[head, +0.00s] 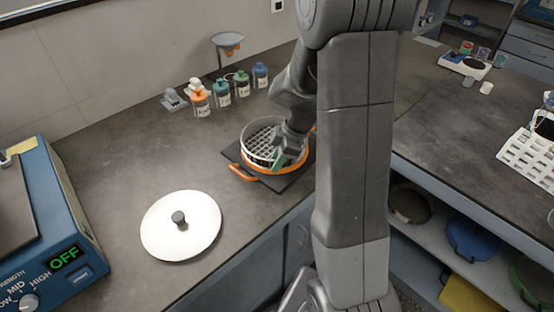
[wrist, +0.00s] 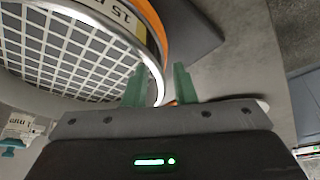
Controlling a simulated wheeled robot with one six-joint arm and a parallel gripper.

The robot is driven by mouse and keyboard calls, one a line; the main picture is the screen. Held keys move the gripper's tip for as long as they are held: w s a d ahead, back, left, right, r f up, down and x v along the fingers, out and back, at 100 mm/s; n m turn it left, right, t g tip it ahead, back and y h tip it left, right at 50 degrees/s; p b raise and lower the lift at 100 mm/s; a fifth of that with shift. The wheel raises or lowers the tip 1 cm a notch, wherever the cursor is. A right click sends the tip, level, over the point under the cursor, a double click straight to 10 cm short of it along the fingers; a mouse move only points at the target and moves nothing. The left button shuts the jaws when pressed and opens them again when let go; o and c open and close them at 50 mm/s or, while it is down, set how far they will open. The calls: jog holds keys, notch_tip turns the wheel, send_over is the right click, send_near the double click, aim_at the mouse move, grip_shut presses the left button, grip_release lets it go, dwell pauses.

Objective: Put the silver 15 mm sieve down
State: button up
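The silver 15 mm sieve (head: 262,137) has a light round rim and a coarse grid mesh. It sits level at an orange-rimmed round piece with a loop handle (head: 243,173), over a dark square mat (head: 274,184). In the wrist view, the sieve's mesh (wrist: 62,50) fills the upper left, and a label reading 15 shows upside down near the rim. My gripper (wrist: 160,85) has its green fingers apart, one on each side of the sieve's rim, with a visible gap beside the rim. The arm hides the sieve's right side in the head view.
A white round lid with a dark knob (head: 180,218) lies front left on the bench. A blue shaker unit (head: 52,225) reading OFF stands at far left. Several labelled bottles (head: 221,93) and a funnel stand (head: 228,42) are behind. Bare bench lies between the lid and bottles.

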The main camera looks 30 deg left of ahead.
jog(key=shift+r, duration=0.1)
jog(key=v, duration=1.2)
jog(key=x, duration=1.2)
jog(key=shift+f, duration=0.4)
jog(key=shift+r, duration=2.25)
